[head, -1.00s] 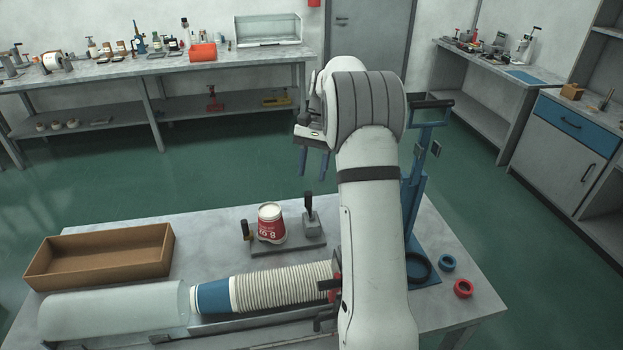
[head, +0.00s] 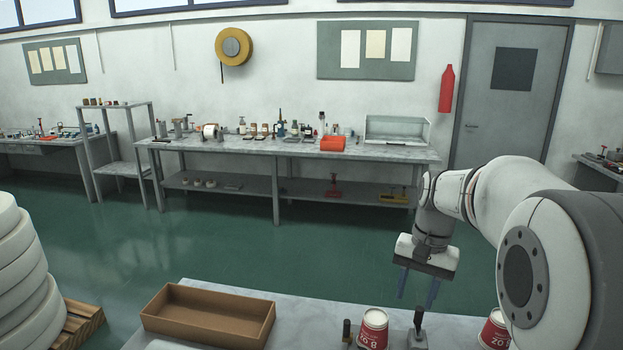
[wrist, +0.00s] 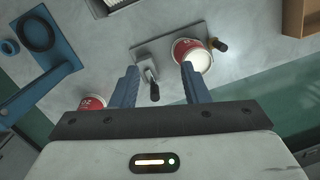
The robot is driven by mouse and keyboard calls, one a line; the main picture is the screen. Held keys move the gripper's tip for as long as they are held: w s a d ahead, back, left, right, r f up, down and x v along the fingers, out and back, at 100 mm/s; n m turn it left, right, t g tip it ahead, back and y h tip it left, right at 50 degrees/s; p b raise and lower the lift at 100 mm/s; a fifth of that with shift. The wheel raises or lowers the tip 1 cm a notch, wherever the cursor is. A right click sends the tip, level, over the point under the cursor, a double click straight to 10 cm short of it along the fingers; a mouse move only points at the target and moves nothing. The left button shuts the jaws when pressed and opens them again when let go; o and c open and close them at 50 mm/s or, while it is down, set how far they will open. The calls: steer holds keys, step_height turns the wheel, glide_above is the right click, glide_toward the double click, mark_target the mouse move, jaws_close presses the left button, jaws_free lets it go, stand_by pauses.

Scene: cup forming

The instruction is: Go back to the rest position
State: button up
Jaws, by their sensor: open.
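My gripper (head: 418,296) hangs fingers down above the table's back edge in the head view, with its two blue fingers apart and nothing between them. It is open in the wrist view (wrist: 160,70) too. A red and white cup (head: 374,329) stands on the table below and left of it. A second red cup (head: 495,331) stands at the right, partly hidden by my arm. The wrist view shows the first cup (wrist: 190,53) beyond the right finger and the second cup (wrist: 93,103) left of the left finger.
A dark-handled fixture (head: 418,328) stands between the cups. An open brown box (head: 208,316) sits on the table's left part. A blue stand (wrist: 35,85) is at the left in the wrist view. White stacked rolls (head: 22,265) stand on the floor at left.

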steer(key=s+a+f+n+t, duration=0.1)
steer(key=s+a+n+t, duration=0.1)
steer(key=s, duration=0.7)
steer(key=s+a+f+n+t+h, duration=0.1)
steer(key=s+a+n+t, duration=0.1)
steer(key=s, duration=0.7)
steer(key=shift+s+a+f+n, duration=0.15)
steer(key=shift+a+f+n, duration=0.25)
steer(key=shift+a+n, duration=0.4)
